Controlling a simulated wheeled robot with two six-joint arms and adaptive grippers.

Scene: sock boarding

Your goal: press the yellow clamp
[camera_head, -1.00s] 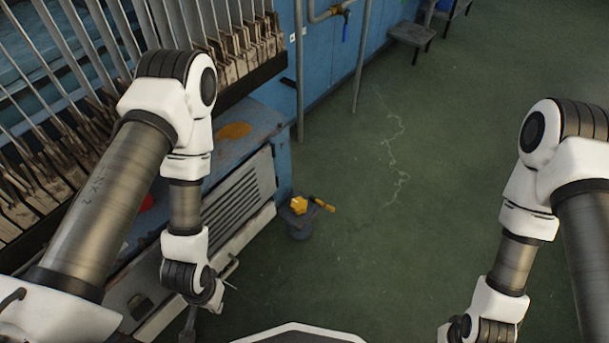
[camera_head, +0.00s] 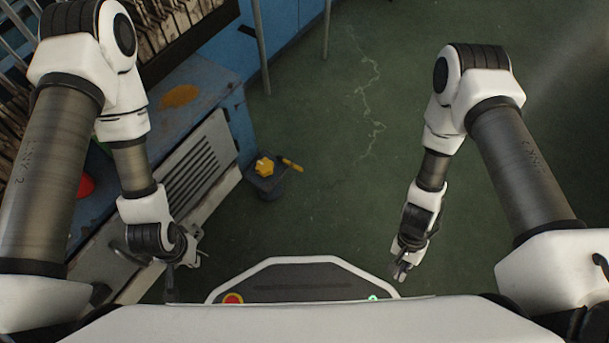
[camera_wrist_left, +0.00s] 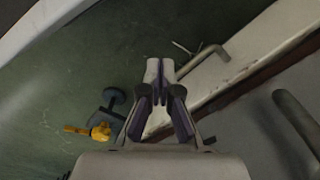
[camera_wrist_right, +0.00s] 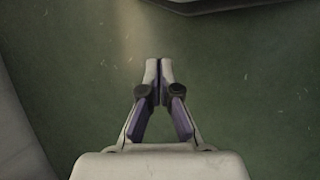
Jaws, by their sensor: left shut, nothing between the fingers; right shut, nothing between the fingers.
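A yellow star-shaped knob (camera_head: 265,166) sits on a dark bracket beside the lower right end of the blue machine, with a short yellow handle (camera_head: 291,163) sticking out to its right. I take these as the yellow clamp. The knob (camera_wrist_left: 101,131) and handle (camera_wrist_left: 74,130) also show in the left wrist view, left of the fingers. My left gripper (camera_head: 195,260) is shut and empty beside the machine's front panel, apart from the clamp. My right gripper (camera_head: 400,275) is shut and empty over open floor; its fingers (camera_wrist_right: 158,66) meet in the right wrist view.
The blue machine (camera_head: 225,75) fills the upper left, with a louvred panel (camera_head: 195,170) and a red part (camera_head: 86,186) beside my left arm. A bent metal rod (camera_wrist_left: 205,58) is near my left fingers. The green floor (camera_head: 330,200) on the right is clear.

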